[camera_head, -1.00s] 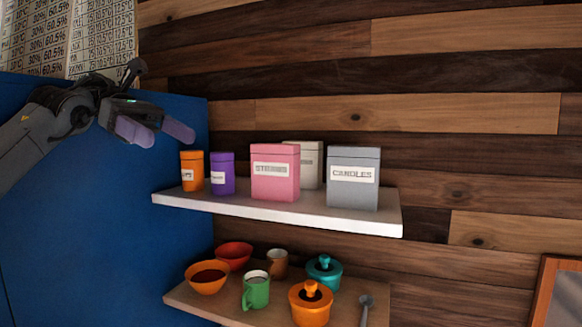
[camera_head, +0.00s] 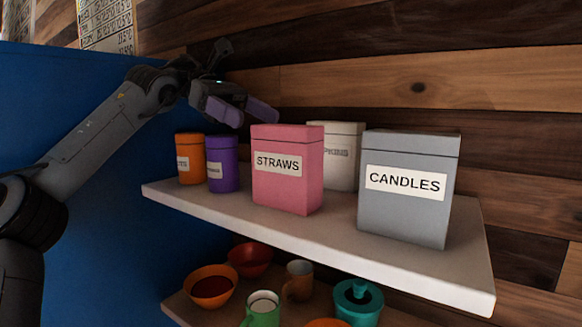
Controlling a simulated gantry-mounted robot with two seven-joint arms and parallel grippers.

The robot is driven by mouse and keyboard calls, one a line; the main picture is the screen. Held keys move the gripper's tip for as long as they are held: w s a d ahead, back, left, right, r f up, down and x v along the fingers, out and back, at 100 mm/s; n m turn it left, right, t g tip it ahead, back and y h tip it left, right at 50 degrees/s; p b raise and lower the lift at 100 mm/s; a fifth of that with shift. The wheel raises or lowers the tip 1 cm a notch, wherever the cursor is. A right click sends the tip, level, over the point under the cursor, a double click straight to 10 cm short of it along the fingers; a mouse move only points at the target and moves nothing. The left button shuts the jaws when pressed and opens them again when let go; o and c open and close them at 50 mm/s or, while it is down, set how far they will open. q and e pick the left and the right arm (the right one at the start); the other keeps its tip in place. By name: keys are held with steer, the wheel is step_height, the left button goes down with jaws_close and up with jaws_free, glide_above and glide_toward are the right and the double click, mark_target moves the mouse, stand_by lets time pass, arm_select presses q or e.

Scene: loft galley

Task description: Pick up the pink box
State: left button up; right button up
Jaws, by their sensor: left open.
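The pink box (camera_head: 290,190), labelled STRAWS, stands upright on the white upper shelf (camera_head: 400,262). My left gripper (camera_head: 243,114) is open and empty. Its two purple-grey fingers show above the purple canister, just up and left of the pink box's top in the picture. I see no contact with the box. My right gripper is not in view.
A purple canister (camera_head: 223,178) and an orange canister (camera_head: 190,160) stand left of the pink box. A grey CANDLES box (camera_head: 408,215) is to its right, a whitish box (camera_head: 342,157) behind. Bowls, mugs and a teal pot (camera_head: 357,305) sit on the lower shelf.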

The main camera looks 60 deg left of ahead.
mark_target(282, 133)
arm_select(q)
steer(key=shift+x, duration=1.2)
steer(key=shift+p+x, duration=0.8)
steer(key=shift+x, duration=1.85)
steer(key=shift+f, duration=0.15)
steer(key=c, duration=1.5)
